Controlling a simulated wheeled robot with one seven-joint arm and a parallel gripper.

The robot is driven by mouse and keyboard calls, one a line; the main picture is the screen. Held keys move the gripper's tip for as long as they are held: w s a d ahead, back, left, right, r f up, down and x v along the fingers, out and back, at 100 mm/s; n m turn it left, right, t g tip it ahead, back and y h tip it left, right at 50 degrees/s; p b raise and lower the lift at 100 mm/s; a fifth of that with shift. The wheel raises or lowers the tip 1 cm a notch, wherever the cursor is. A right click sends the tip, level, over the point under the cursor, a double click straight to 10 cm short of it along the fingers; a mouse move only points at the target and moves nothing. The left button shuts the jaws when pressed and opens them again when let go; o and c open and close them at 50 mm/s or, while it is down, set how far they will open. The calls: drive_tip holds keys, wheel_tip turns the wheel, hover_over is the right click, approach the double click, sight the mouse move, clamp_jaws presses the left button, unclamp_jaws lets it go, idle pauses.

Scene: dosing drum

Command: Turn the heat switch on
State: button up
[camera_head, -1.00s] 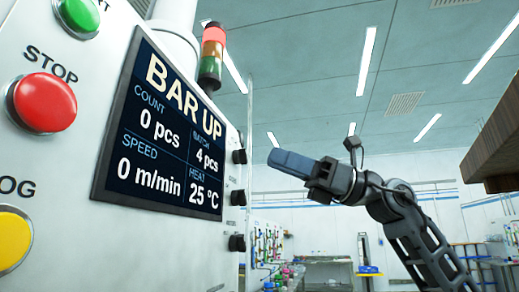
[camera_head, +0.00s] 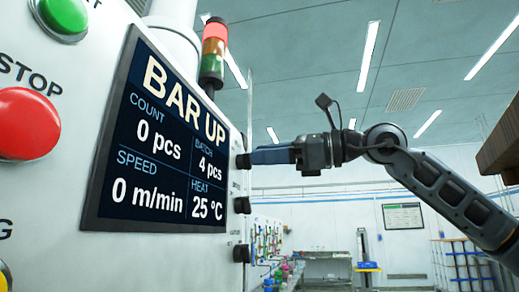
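Three black knobs sit in a column at the right edge of the grey control panel (camera_head: 110,20): an upper knob (camera_head: 242,161), a middle knob (camera_head: 242,205) and a lower knob (camera_head: 241,253). Their labels are too small to read, so I cannot tell which is the heat switch. My gripper (camera_head: 254,157) points left, its blue-grey fingers level with the upper knob and their tips at it. I cannot tell whether they touch it. The fingers overlap from the side, so their opening is hidden. The display (camera_head: 165,145) reads "BAR UP" and heat 25 °C.
A red stop button (camera_head: 27,124) and a green button (camera_head: 63,16) are on the panel's left. A signal tower (camera_head: 213,55) with its red top lit stands behind the panel. A brown wooden edge (camera_head: 500,145) juts in at right.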

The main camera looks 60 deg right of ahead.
drive_tip(key=shift+x, duration=0.85)
drive_tip(key=shift+c, duration=0.3)
clamp_jaws()
